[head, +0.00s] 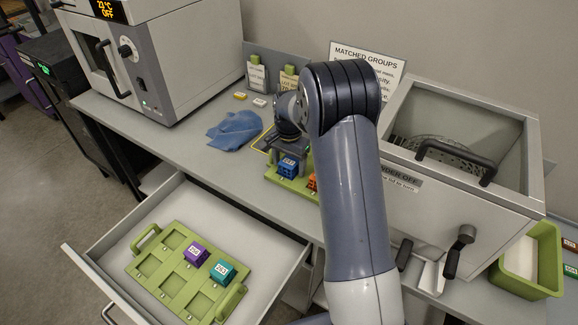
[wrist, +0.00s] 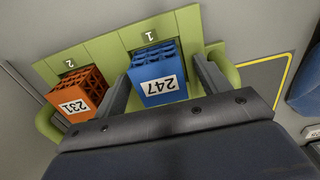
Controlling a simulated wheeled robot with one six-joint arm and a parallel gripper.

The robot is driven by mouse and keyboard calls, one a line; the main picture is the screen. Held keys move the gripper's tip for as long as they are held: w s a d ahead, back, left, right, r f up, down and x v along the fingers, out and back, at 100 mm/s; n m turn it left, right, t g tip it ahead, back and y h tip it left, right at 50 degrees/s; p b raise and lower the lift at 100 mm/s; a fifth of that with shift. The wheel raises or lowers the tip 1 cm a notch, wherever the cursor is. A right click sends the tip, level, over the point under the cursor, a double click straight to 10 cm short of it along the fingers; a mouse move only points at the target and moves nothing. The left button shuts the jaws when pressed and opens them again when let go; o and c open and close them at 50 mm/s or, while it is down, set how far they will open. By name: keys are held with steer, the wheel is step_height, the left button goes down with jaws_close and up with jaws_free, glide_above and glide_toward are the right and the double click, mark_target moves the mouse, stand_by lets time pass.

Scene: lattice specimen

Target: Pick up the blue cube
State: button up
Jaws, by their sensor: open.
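The blue cube (wrist: 158,79) is a lattice block with a white label reading 247. It sits in slot 1 of a green tray (wrist: 97,48) on the bench. In the head view the blue cube (head: 289,166) shows just under my gripper (head: 287,152). In the wrist view my gripper (wrist: 162,90) is open, with one finger on each side of the blue cube. I cannot tell whether the fingers touch it. My arm hides part of the tray in the head view.
An orange cube (wrist: 78,97) labelled 231 sits in slot 2, close beside one finger. An open drawer (head: 98,243) holds a green tray (head: 150,284) with a purple cube (head: 194,254) and a teal cube (head: 222,271). A blue cloth (head: 234,131) lies left of my gripper. A large grey open-topped machine (head: 455,205) stands right.

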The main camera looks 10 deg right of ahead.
steer(key=shift+c, duration=0.2)
steer(key=c, duration=1)
